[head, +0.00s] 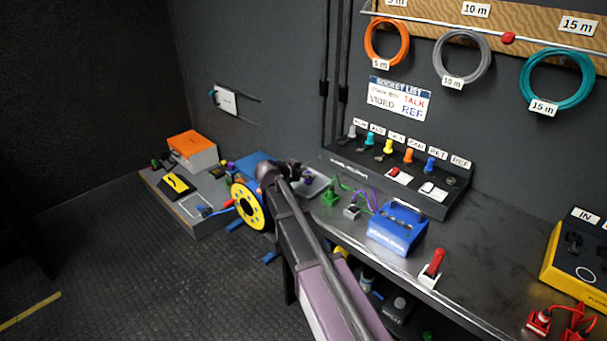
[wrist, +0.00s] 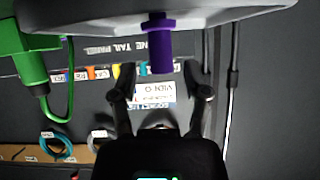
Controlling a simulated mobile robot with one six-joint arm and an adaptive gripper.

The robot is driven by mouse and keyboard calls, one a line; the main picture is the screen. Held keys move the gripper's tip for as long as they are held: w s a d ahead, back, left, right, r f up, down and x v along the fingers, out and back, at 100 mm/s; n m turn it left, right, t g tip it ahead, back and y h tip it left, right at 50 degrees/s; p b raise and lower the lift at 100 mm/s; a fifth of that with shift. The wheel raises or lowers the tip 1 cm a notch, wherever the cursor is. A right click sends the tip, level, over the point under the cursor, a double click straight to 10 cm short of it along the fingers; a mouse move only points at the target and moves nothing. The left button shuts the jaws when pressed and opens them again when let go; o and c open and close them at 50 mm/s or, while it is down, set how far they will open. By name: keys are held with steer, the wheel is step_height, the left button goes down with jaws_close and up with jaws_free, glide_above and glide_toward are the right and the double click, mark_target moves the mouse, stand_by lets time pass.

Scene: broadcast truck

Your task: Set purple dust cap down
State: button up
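The purple dust cap (wrist: 159,50) shows in the wrist view, which is upside down, against the edge of a pale grey tray-like surface (wrist: 235,14). In the head view, a small purple spot (head: 308,177) beside my gripper appears to be the cap. My gripper (wrist: 160,70) is open, with one finger on each side of the cap's end and a visible gap on both sides. In the head view my gripper (head: 292,168) is at the grey tray (head: 318,187), partly hidden by my arm. Whether the cap rests fully on the tray is unclear.
A green connector (head: 331,198) and a blue box (head: 398,230) stand right of the tray. The socket panel (head: 375,170) with coloured caps is behind. A yellow reel (head: 247,204) is left. Bare bench (head: 470,255) lies right of the blue box.

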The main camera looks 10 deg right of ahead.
steer(key=shift+r, duration=0.15)
steer(key=shift+s+a+r+p, duration=0.15)
steer(key=shift+r+p, duration=0.05)
steer(key=shift+p, duration=0.15)
steer(key=p+v, duration=0.5)
steer(key=v, duration=0.6)
steer(key=shift+s, duration=0.15)
steer(key=shift+a, duration=0.15)
steer(key=s+d+f+n+g+y, duration=0.2)
steer(key=s+f+n+y, duration=0.1)
steer(key=s, duration=0.4)
steer(key=s+d+f+n+g+y, duration=0.3)
steer(key=s+n, duration=0.1)
steer(key=s, duration=0.4)
steer(key=s+d+f+n+g+y, duration=0.2)
steer(key=s+d+f+n+y, duration=0.1)
steer(key=s, duration=0.5)
steer(key=shift+d+f+n+y, duration=0.15)
steer(key=shift+f+n+y, duration=0.2)
steer(key=shift+n+y, duration=0.2)
